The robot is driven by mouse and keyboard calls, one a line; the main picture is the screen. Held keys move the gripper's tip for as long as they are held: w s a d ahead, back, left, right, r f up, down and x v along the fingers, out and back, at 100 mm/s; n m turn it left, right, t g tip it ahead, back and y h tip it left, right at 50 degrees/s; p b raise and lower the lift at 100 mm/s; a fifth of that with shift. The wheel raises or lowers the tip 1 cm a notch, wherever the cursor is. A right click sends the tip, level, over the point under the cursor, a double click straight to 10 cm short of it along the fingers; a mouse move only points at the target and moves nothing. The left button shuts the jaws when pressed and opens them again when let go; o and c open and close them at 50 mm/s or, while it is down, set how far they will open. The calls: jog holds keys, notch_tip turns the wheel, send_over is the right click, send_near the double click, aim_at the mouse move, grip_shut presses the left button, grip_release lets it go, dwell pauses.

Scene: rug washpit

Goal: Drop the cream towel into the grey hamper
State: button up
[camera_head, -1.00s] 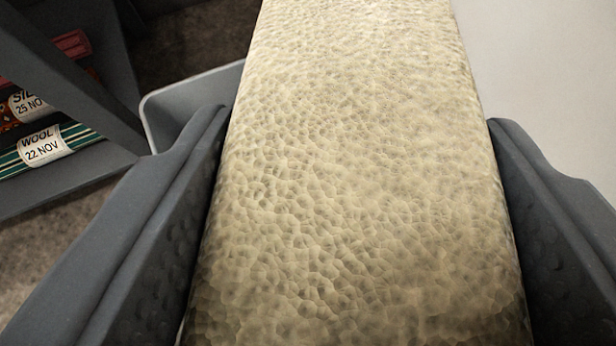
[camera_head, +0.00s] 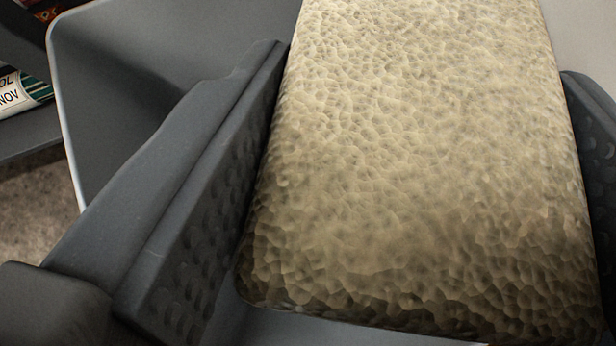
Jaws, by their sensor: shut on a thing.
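The cream towel (camera_head: 420,170) fills the middle and right of the view, a thick folded slab with a pebbled surface. My gripper (camera_head: 430,70) is shut on it, one dark grey finger along each long side. The grey hamper (camera_head: 110,85) shows behind and left of the left finger as a pale rim and a grey inner wall. A strip of light grey shows under the towel's near edge. The towel appears over the hamper's opening, but it hides most of the hamper, so I cannot tell how far inside it hangs.
A dark shelf (camera_head: 30,130) at the left edge holds rolled rugs with white paper tags (camera_head: 10,92). Brown mottled floor (camera_head: 30,200) lies below it. A pale surface (camera_head: 585,35) is at the top right.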

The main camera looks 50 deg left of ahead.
jog(key=shift+f+b, duration=2.25)
jog(key=shift+f, duration=0.35)
jog(key=o, duration=1)
jog(key=shift+o, duration=0.2)
jog(key=shift+r, duration=0.15)
jog(key=p+v, duration=0.4)
jog(key=v, duration=0.9)
jog(key=shift+s+d, duration=0.2)
jog(key=shift+d, duration=0.05)
